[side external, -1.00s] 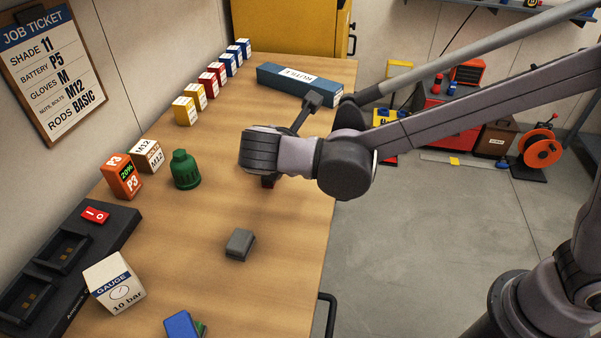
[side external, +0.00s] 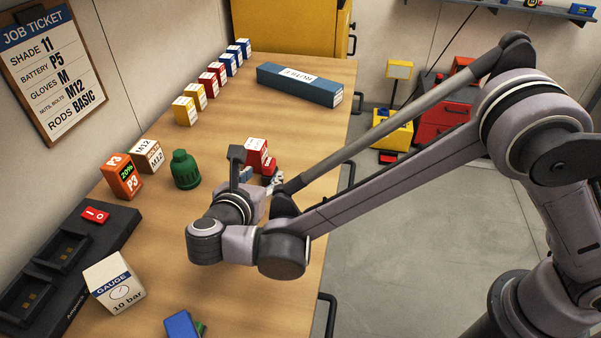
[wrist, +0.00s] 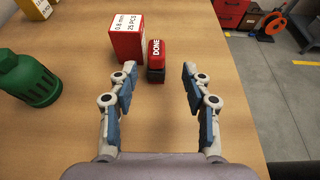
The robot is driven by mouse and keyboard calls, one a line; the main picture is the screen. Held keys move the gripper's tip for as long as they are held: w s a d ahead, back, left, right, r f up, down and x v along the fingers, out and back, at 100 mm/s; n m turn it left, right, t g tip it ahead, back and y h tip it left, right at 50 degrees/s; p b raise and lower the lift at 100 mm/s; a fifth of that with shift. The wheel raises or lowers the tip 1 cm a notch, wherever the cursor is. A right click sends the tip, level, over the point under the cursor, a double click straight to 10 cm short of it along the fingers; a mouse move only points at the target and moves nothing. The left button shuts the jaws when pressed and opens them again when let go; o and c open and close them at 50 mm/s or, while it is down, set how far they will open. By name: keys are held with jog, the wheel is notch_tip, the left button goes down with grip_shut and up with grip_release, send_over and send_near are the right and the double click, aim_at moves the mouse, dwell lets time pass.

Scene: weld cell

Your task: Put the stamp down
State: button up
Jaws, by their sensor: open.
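The stamp (wrist: 157,60), red on top with the word DONE and a dark base, stands on the wooden table in the wrist view. In the side view part of it (side external: 270,170) shows beside the red box. My gripper (wrist: 159,78) is open, with its two fingers spread apart and nothing between them. The stamp stands just beyond the fingertips, roughly centred between them. In the side view my gripper (side external: 277,184) is low over the table, partly hidden by my wrist.
A red box (wrist: 127,38) marked 0.8 mm stands close left of the stamp. A green ribbed cap-like object (side external: 186,170) stands further left. A white gauge box (side external: 115,284) is near the front. Bare table lies right of the stamp, up to the table edge.

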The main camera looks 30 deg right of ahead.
aim_at(266, 170)
jog(key=shift+x, duration=2.75)
jog(key=shift+w+a, duration=0.15)
jog(key=shift+a, duration=0.1)
grip_shut()
